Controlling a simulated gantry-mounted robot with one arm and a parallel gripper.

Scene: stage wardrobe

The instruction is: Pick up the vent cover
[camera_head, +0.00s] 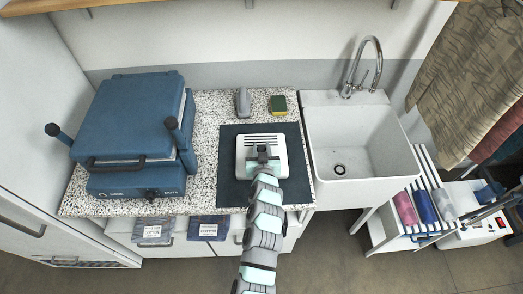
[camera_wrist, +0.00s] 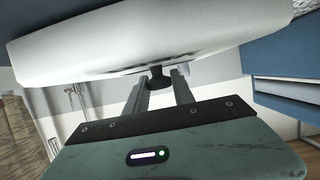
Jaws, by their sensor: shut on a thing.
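The vent cover (camera_head: 281,159) is a white, rounded square plate with dark slots along its far side. In the head view it appears over the dark mat (camera_head: 228,178) on the speckled counter. My gripper (camera_head: 262,152) is at the middle of the cover and shut on it. In the wrist view the cover (camera_wrist: 100,55) is a broad pale slab across the top, and the fingers of my gripper (camera_wrist: 158,82) close on a small dark knob (camera_wrist: 158,76) at it. The cover looks raised off the mat, but its exact height cannot be told.
A blue press (camera_head: 135,120) stands on the counter to the left. A grey object (camera_head: 242,102) and a green and yellow sponge (camera_head: 278,104) lie behind the mat. A white sink (camera_head: 350,140) with a tall tap (camera_head: 377,62) is to the right.

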